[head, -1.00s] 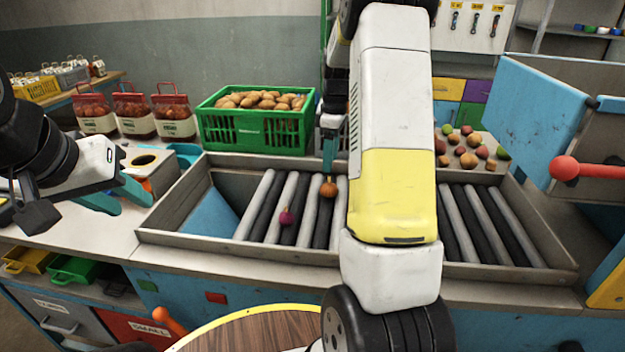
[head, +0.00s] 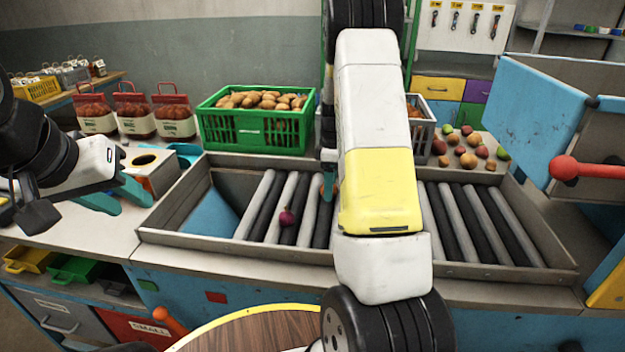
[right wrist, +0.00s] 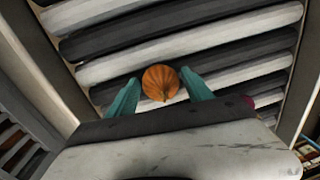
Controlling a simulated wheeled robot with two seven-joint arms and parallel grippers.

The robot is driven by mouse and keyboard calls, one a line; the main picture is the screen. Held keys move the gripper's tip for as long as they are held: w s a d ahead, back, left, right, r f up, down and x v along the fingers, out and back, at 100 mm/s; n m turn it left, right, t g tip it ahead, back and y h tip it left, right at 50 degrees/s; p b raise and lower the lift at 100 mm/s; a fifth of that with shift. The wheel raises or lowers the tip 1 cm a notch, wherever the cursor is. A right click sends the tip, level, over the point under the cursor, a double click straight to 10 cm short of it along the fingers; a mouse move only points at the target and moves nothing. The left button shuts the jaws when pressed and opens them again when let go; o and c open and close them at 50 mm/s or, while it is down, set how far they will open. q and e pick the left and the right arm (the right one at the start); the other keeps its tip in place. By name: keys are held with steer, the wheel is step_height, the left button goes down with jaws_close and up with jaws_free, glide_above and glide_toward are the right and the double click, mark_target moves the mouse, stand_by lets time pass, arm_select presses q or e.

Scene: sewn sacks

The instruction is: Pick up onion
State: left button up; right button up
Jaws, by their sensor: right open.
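An orange-brown onion (right wrist: 160,82) lies on the rollers and shows in the right wrist view between the two teal fingers of my right gripper (right wrist: 158,92). The fingers are open, one on each side of it; I cannot tell whether they touch it. In the head view my right arm hides most of this gripper and the onion. A purple onion (head: 287,217) lies on the rollers to the left of my right arm. My left gripper (head: 122,198) is open and empty over the counter at the left.
The roller tray (head: 160,238) has raised metal walls. A green crate of potatoes (head: 255,132) and red-topped sacks (head: 173,118) stand behind it. Several loose vegetables (head: 468,157) lie at the back right. A blue panel with a red-knobbed lever (head: 564,168) stands at the right.

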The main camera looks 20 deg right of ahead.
steer(key=shift+c, duration=0.5)
steer(key=c, duration=1)
steer(key=shift+r, duration=0.1)
steer(key=shift+c, duration=0.2)
